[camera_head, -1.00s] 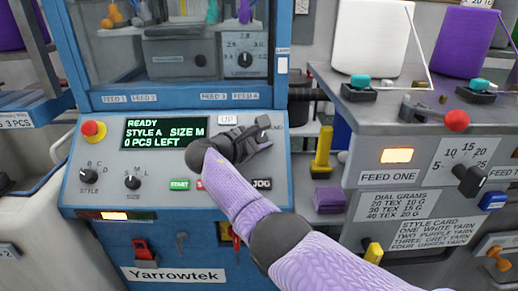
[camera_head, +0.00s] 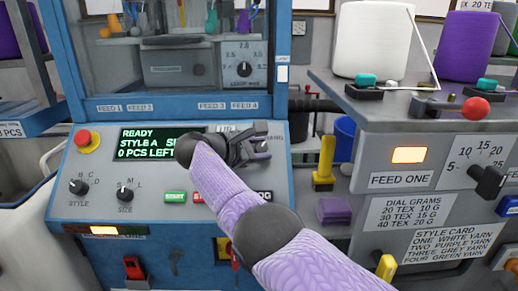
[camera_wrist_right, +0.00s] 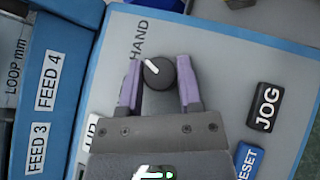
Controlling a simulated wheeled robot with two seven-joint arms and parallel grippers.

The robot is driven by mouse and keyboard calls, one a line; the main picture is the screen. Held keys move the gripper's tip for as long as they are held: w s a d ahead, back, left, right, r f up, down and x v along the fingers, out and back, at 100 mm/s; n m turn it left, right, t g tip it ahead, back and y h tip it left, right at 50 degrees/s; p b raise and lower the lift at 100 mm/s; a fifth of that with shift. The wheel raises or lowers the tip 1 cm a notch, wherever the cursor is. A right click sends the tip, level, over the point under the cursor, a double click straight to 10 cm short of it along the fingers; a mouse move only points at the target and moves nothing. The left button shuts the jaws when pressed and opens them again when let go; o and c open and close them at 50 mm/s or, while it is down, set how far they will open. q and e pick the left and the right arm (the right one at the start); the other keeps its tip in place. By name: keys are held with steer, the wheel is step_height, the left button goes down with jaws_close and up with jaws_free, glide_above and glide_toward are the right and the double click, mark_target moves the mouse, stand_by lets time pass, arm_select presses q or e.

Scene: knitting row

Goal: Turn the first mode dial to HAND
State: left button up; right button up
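The mode dial is a round black knob with a white pointer mark (camera_wrist_right: 160,73), seen in the right wrist view on the grey panel beside the lettering HAND. Its pointer is toward the upper left, on the side of that lettering. My right gripper (camera_wrist_right: 160,82) has its purple-lined fingers close along both sides of the knob, with little or no gap. In the head view my right gripper (camera_head: 262,141) is at the upper right of the control panel (camera_head: 90,150) and hides the dial. My left gripper is not in view.
The panel's dark screen (camera_head: 150,143) reads READY. The JOG button (camera_wrist_right: 264,108) lies beside the gripper, as does the blue RESET button (camera_wrist_right: 248,160). STYLE (camera_head: 78,186) and SIZE (camera_head: 125,194) dials are at left. The feed cabinet (camera_head: 400,130) stands at right.

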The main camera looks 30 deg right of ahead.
steer(key=o, duration=0.4)
steer(key=shift+a+r, duration=0.1)
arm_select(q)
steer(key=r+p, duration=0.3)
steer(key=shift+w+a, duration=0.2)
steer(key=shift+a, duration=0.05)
arm_select(e)
steer(key=v, duration=0.9)
steer(key=shift+a, duration=0.35)
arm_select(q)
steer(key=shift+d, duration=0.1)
arm_select(e)
steer(key=shift+s, duration=0.1)
